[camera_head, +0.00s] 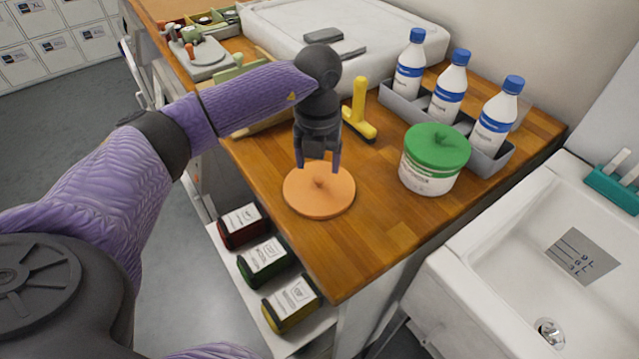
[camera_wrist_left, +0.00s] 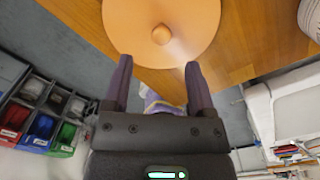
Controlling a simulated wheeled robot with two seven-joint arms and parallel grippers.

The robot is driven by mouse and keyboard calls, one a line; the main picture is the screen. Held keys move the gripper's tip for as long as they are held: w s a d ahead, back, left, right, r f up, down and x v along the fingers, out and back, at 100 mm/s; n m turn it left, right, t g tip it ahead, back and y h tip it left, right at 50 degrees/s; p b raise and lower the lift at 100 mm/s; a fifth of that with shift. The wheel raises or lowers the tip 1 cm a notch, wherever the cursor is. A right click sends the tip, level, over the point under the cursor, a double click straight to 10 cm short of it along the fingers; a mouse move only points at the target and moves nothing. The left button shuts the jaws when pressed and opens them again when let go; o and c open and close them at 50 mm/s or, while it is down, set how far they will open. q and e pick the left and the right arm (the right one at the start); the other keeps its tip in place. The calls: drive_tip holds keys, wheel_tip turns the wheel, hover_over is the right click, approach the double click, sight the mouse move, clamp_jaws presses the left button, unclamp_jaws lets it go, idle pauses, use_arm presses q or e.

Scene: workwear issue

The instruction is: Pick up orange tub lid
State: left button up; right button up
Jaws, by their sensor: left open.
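The orange tub lid (camera_head: 319,196) is a flat round disc with a small central knob, lying on the wooden counter near its front left edge. My left gripper (camera_head: 319,166) is open, with its fingers pointing down just above the lid's far part. In the left wrist view the lid (camera_wrist_left: 135,22) and its knob lie ahead of the open fingertips (camera_wrist_left: 158,68), and nothing is between the fingers. I cannot tell whether the fingertips touch the lid. My right gripper is not in view.
A white tub with a green lid (camera_head: 437,149) stands right of the orange lid. A yellow-handled tool (camera_head: 358,112) lies behind it. Blue-capped bottles (camera_head: 449,86) stand in a grey tray. A white sink (camera_head: 540,260) is at right; the front counter is clear.

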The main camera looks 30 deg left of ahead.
sight(319, 178)
use_arm(q)
drive_tip(key=f, duration=0.3)
drive_tip(key=f+b, duration=0.1)
drive_tip(key=f, duration=0.1)
drive_tip(key=shift+w+a, duration=0.1)
drive_tip(key=shift+w, duration=0.25)
clamp_jaws()
